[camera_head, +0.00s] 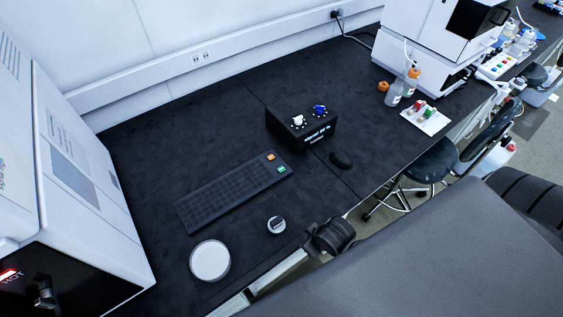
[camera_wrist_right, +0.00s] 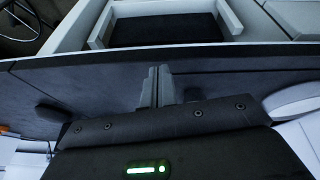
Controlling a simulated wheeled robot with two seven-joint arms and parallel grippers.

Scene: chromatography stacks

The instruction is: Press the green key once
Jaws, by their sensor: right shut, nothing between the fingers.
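The green key (camera_head: 282,169) is a small bright key at the right end of a flat black keyboard (camera_head: 225,195) lying on the dark bench. An orange key (camera_head: 271,157) sits just beyond it. In the right wrist view my right gripper (camera_wrist_right: 158,85) has its two grey fingers together with nothing between them, near the bench's front edge. It is apart from the keyboard, which is not seen in that view. In the head view a dark part (camera_head: 332,236) at the bench edge appears to be my right wrist. My left gripper is not in view.
A black box with a white and a blue knob (camera_head: 300,128) stands behind the keyboard. A white instrument (camera_head: 75,170) stands left.

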